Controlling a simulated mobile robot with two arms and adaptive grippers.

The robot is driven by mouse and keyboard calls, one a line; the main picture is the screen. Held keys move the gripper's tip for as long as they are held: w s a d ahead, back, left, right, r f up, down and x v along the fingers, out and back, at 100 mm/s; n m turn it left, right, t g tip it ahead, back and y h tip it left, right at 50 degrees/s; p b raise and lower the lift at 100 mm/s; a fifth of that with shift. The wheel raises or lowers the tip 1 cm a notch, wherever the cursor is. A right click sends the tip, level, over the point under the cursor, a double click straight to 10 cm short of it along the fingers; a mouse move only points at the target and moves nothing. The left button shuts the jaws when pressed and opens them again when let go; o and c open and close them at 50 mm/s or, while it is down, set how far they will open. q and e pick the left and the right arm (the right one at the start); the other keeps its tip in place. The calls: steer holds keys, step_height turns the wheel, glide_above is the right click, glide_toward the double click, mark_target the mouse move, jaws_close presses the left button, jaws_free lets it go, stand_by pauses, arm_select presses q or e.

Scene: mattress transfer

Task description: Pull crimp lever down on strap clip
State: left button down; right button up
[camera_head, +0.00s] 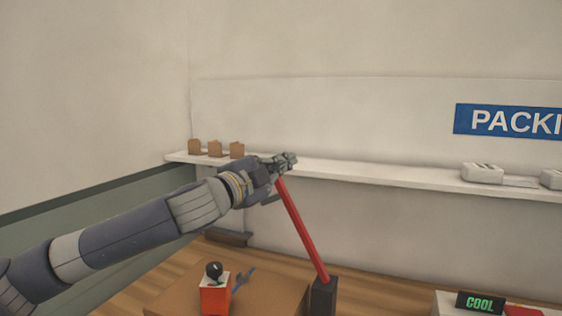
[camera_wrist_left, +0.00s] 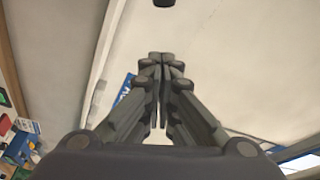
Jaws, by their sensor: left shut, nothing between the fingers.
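A long red lever (camera_head: 302,228) rises from a black base block (camera_head: 323,297) in the lower middle of the head view. It leans up and to the left. Its upper end meets my left gripper (camera_head: 288,160), which hides the tip; I cannot tell whether they touch. In the left wrist view the fingers of my left gripper (camera_wrist_left: 160,58) are together with nothing between them. The red lever does not show clearly in that view. I cannot make out a strap clip. My right gripper is in neither view.
A white shelf (camera_head: 380,179) runs along the wall behind, with several small brown boxes (camera_head: 215,149) at left. A red container (camera_head: 214,297) stands on a brown surface (camera_head: 265,285) left of the lever. A "COOL" sign (camera_head: 480,303) is at lower right.

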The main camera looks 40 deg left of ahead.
arm_select(q)
steer(key=w+a+p, duration=0.3)
steer(key=w, duration=0.4)
steer(key=shift+w+a+f, duration=0.2)
steer(key=shift+f, duration=0.25)
